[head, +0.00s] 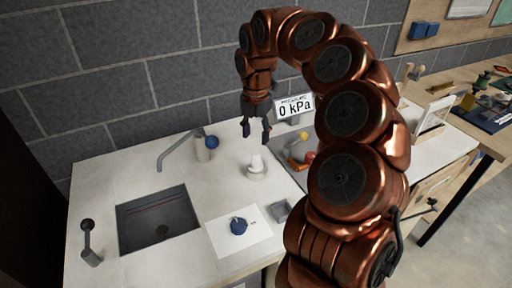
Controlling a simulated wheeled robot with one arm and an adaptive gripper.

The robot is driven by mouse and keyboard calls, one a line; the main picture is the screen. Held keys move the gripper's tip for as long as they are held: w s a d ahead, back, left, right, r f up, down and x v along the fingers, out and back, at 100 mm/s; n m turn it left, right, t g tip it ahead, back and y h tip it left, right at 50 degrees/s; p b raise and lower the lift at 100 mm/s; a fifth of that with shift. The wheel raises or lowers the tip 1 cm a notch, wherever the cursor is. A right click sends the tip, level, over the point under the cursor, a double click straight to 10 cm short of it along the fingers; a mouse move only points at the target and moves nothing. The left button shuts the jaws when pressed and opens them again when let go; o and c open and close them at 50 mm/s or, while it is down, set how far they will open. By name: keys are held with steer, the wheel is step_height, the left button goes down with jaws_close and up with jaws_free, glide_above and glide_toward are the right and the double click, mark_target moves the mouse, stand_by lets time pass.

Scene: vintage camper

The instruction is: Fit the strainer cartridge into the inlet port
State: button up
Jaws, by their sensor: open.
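A small white upright piece (257,160) stands on or in a wider round white base (257,173) on the pale counter. They look like the strainer cartridge and the inlet port, but at this size I cannot tell which is which or how deep one sits in the other. My gripper (255,134) points down just above the white piece, slightly to its left in the picture. Its two dark fingers are apart, with nothing seen between them. A dark blue round part (238,226) lies on a white sheet (256,240) nearer the front.
A sink (157,220) with a tap (180,148) is at left, beside a blue-knobbed fitting (211,142). A grey block (282,209) sits near the front edge. A "0 kPa" display (295,107) stands behind a tray (284,153) of colored items. My arm hides the counter's right part.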

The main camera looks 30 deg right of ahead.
steer(key=s+a+r+m, duration=0.2)
steer(key=s+a+m, duration=0.3)
steer(key=s, duration=0.3)
steer(key=s+a+r+m, duration=0.2)
steer(key=s+a+m, duration=0.3)
steer(key=s, duration=0.3)
steer(key=s+f+m+g, duration=0.1)
steer(key=s+f+m, duration=0.3)
steer(key=s+m, duration=0.3)
steer(key=s+f+m, duration=0.4)
steer(key=s+m, duration=0.3)
steer(key=s, duration=0.4)
steer(key=shift+s+a+m+g, duration=0.4)
steer(key=shift+c, duration=0.2)
steer(key=shift+c, duration=0.8)
steer(key=shift+d, duration=0.15)
